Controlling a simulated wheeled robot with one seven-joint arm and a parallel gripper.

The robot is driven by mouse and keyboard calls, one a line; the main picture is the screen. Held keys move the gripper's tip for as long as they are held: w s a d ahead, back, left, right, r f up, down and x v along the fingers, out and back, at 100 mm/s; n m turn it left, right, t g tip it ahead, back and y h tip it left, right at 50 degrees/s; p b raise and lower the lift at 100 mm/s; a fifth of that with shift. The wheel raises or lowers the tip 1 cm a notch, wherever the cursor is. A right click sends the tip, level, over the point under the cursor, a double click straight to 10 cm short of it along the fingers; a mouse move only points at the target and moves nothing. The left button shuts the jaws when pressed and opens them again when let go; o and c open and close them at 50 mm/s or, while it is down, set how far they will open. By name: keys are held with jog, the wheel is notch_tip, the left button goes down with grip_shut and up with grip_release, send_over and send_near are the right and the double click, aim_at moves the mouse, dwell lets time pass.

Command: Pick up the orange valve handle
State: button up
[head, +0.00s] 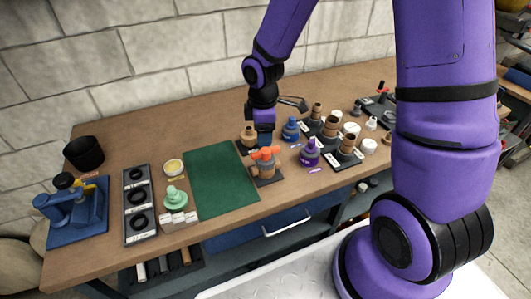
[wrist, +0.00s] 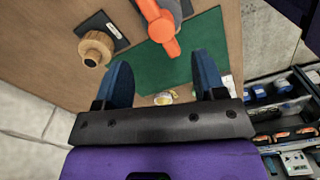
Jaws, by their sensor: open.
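The orange valve handle (head: 265,153) sits on top of a brown-and-grey valve body (head: 266,169) on the workbench, just right of the green mat. In the wrist view the orange handle (wrist: 159,27) shows at the top, beyond my fingertips and roughly between their lines. My gripper (head: 264,138) is just behind and above the handle in the head view. In the wrist view its two blue fingers (wrist: 164,75) are spread apart with nothing between them. The lower part of the valve is mostly cut off in the wrist view.
The green mat (head: 221,178) is bare. A wooden knob piece (wrist: 96,48) on a dark plate stands beside the valve. Blue (head: 291,128) and purple (head: 309,153) fittings stand close on the right. A blue press (head: 73,207) and black cup (head: 84,153) are far left.

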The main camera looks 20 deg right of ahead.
aim_at(264, 150)
jog(key=shift+s+f, duration=0.15)
jog(key=shift+f, duration=3.6)
jog(key=c, duration=1)
